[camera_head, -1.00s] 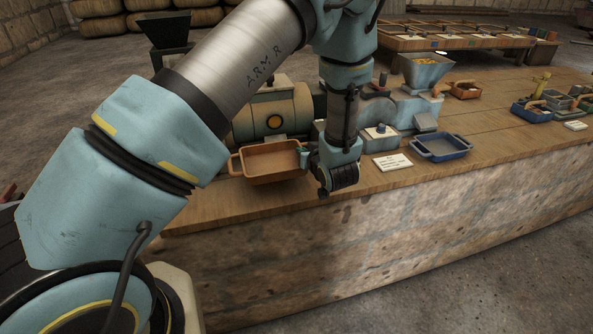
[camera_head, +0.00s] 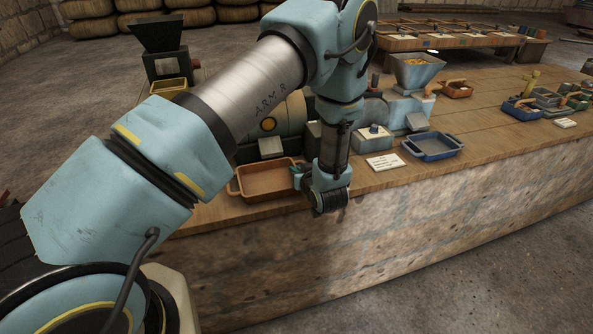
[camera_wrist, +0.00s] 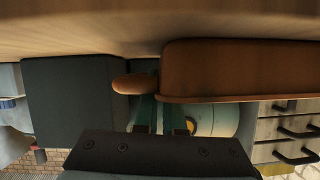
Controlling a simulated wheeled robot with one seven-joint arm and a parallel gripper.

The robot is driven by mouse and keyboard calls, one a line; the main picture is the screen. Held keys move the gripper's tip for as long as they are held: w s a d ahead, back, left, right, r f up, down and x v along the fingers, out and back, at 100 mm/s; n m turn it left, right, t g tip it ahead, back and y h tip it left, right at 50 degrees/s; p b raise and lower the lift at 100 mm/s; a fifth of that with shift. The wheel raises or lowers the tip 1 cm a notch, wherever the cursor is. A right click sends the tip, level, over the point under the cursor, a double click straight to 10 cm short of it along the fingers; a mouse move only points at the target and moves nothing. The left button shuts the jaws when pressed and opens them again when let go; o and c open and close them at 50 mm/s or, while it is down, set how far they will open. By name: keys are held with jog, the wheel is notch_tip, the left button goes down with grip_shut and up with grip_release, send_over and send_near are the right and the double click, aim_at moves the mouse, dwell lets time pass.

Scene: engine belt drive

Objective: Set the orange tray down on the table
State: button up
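The orange tray (camera_head: 266,181) is level and empty near the table's (camera_head: 212,214) front edge, left of the middle in the head view. My gripper (camera_head: 299,171) is at the tray's right-hand handle and appears shut on it. In the wrist view the tray's side (camera_wrist: 235,70) fills the upper right, with its rounded handle (camera_wrist: 132,84) at the gripper's fingers (camera_wrist: 162,112). The tray's underside is at or very close to the tabletop; I cannot tell whether it touches. The fingertips are partly hidden.
A machine with a round-ended housing (camera_head: 272,126) and grey blocks stands behind the tray. A white label card (camera_head: 383,162) and a blue tray (camera_head: 433,146) lie to the right. A dark hopper (camera_head: 160,48) stands at the back left.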

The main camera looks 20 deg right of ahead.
jog(key=o, duration=0.4)
jog(key=shift+c, duration=0.2)
jog(key=shift+r, duration=0.15)
jog(key=d+b+v, duration=0.1)
jog(key=b+v, duration=0.2)
jog(key=v, duration=0.9)
jog(key=w+a+r+n+g+h, duration=0.1)
jog(key=w+a+r+g, duration=0.5)
jog(key=w+a, duration=0.5)
jog(key=s+a+r+g, duration=0.2)
jog(key=s+a, duration=0.1)
jog(key=a, duration=0.5)
jog(key=s+a+r+g+y, duration=0.1)
jog(key=s+a, duration=0.3)
jog(key=a, duration=0.5)
jog(key=s+a+r+g+y, duration=0.1)
jog(key=s+a+r, duration=0.3)
jog(key=a, duration=0.4)
jog(key=shift+a+g, duration=0.35)
jog(key=shift+g, duration=0.55)
jog(key=shift+r, duration=0.15)
